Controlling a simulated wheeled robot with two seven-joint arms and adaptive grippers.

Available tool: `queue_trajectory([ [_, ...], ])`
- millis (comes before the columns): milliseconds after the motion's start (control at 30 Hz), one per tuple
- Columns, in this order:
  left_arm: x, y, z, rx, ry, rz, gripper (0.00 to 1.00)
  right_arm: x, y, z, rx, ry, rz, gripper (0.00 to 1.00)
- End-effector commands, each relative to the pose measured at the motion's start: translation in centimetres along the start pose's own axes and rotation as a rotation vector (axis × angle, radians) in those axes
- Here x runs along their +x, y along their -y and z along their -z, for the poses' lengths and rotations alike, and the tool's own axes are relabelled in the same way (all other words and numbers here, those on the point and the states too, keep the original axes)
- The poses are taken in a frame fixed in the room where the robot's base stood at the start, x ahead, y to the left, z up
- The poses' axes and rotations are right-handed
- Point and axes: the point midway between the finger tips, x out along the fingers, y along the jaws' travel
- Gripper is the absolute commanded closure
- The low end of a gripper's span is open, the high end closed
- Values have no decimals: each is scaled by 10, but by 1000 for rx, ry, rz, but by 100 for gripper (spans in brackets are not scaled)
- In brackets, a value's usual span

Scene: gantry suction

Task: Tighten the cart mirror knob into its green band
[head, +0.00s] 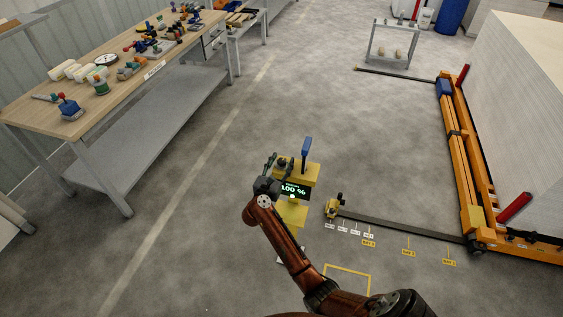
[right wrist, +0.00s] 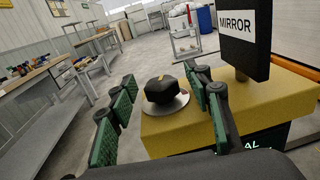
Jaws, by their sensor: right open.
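The mirror knob (right wrist: 160,90) is black with an orange mark on top and sits on a round silver plate on a yellow housing (right wrist: 185,128). In the head view the knob (head: 281,162) shows small on top of the yellow post (head: 312,172). My right gripper (head: 274,172) is open at this knob. In the right wrist view its green-padded fingers (right wrist: 162,82) stand left and right of the knob, apart from it. A black panel reading MIRROR (right wrist: 237,22) rises behind right. A display (head: 294,190) reads 100 %. I cannot make out a green band. My left gripper is not in view.
A workbench (head: 120,50) with several small parts stands at the left. An orange gantry frame (head: 458,150) and a large pale block (head: 515,90) are at the right. A dark rail (head: 405,226) lies along the floor beside labelled marks. Open floor surrounds the post's left side.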

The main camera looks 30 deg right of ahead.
Motion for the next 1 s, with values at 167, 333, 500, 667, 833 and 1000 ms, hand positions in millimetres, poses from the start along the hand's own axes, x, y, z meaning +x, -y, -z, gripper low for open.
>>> queue_trajectory([
  [167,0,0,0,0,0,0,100,3,0,0,0,0,1,54],
  [333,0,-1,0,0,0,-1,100,3,0,0,-1,0,0,57],
  [500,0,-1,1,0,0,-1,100,2,0,0,-1,1,0,69],
  [667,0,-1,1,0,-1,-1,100,2,0,0,-1,1,0,80],
  [833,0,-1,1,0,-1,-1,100,2,0,0,-1,0,0,91],
  [1000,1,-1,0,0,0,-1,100,2,0,0,-1,0,4,97],
])
